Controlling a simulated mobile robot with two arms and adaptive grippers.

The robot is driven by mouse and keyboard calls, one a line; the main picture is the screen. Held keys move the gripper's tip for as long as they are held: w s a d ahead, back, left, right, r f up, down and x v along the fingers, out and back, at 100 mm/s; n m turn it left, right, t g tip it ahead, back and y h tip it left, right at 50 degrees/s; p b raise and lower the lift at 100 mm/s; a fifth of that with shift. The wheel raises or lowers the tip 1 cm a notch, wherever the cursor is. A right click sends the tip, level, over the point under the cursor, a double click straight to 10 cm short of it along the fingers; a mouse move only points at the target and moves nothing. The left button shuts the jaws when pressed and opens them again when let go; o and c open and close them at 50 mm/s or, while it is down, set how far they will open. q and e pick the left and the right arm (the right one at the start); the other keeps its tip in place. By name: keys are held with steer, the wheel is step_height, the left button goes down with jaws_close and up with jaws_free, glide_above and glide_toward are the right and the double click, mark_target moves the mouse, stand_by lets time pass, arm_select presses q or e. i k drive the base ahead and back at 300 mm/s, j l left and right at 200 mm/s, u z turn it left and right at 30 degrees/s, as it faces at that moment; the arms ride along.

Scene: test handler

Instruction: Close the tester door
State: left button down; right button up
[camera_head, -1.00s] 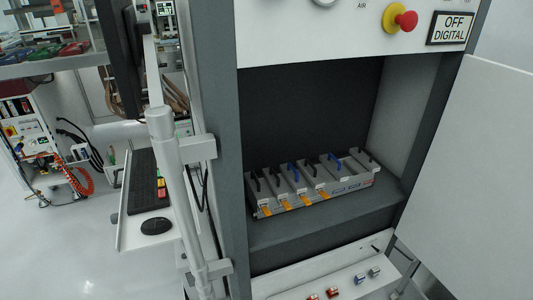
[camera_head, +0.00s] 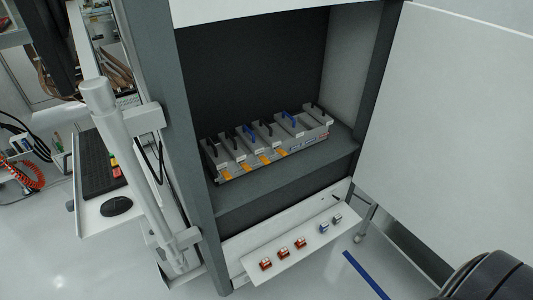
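The tester door (camera_head: 462,110) is a large white panel on the right in the head view. It stands swung open from the right side of the dark grey tester cabinet (camera_head: 195,130). The cabinet's opening is uncovered, and a grey tray unit (camera_head: 268,145) with black and blue handles and orange tabs sits on its shelf. A dark rounded part of my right arm shows at the lower right corner, in front of the door's lower edge. Neither gripper is in view.
A sloped white panel (camera_head: 292,240) with red and blue connectors juts out below the opening. At the left, a white vertical post (camera_head: 125,150) stands beside a shelf with a keyboard (camera_head: 97,162) and mouse (camera_head: 117,206). A blue line (camera_head: 366,275) marks the floor at lower right.

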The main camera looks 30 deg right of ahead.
mark_target(447, 151)
steer(key=k+l, duration=0.25)
steer(key=l, duration=0.15)
steer(key=k+l, duration=0.2)
steer(key=l, duration=0.15)
steer(key=k+l, duration=0.25)
steer(key=l, duration=0.15)
